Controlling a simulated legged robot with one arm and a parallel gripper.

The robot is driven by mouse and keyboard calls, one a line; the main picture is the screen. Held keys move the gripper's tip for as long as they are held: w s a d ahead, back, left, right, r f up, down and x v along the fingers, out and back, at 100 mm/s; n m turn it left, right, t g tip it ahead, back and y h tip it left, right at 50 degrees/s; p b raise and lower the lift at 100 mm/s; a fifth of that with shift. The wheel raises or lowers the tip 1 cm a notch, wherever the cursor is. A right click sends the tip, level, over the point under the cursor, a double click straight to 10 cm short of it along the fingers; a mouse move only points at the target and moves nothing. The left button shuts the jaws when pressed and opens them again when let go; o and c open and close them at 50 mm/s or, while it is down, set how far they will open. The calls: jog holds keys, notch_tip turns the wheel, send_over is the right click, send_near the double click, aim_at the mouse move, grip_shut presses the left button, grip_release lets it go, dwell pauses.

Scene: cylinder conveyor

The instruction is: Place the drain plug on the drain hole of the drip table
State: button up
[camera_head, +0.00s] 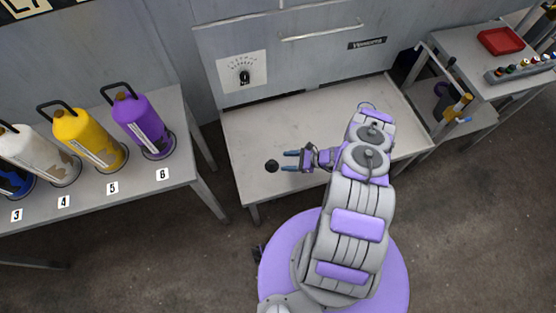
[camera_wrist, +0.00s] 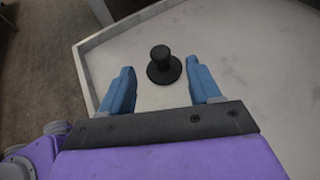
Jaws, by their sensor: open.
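The drip table (camera_head: 245,130) is a light grey, rimmed surface in the middle of the head view; its corner and bare top also show in the wrist view (camera_wrist: 250,50). A small black knobbed plug (camera_head: 272,166) stands upright on the table's left part. In the wrist view the plug (camera_wrist: 163,66) has a round flange and a knob on top. My gripper (camera_head: 286,161) is open with blue fingers pointing at the plug. In the wrist view the plug lies just beyond and between the fingertips (camera_wrist: 162,76), not held. I cannot see a drain hole apart from the plug.
A table with numbered cylinders, including a purple one (camera_head: 143,125) and a yellow one (camera_head: 90,140), stands at the left. A grey cabinet with a dial (camera_head: 244,76) rises behind the drip table. A side bench with a red tray (camera_head: 501,41) is at the right.

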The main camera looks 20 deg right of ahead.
jog(key=shift+s+d+r, duration=0.2)
jog(key=shift+d+r, duration=0.1)
jog(key=shift+d, duration=0.3)
jog(key=w+a+r+n+g, duration=0.1)
jog(key=a+r+n+g, duration=0.3)
jog(key=r, duration=0.9)
jog(key=w+a+r+n+g, duration=0.2)
jog(key=a+r+n, duration=0.3)
jog(key=r, duration=0.8)
jog(key=s+a+r+n+g+h, duration=0.25)
jog(key=s+r+n, duration=0.2)
jog(key=r, duration=0.55)
jog(key=s+a+r+n+g+h, duration=0.15)
jog(key=s+r+n+h, duration=0.4)
jog(key=s+r, duration=0.85)
jog(key=s+d+r+n+t+h, duration=0.1)
jog(key=s+d+r+n+h, duration=0.1)
jog(key=s, duration=0.5)
jog(key=s+d+r+n+t+h, duration=0.1)
jog(key=s+d+n+h, duration=0.1)
jog(key=s, duration=0.5)
jog(key=shift+s+d+r, duration=0.3)
jog(key=shift+d+r, duration=0.05)
jog(key=shift+d, duration=0.3)
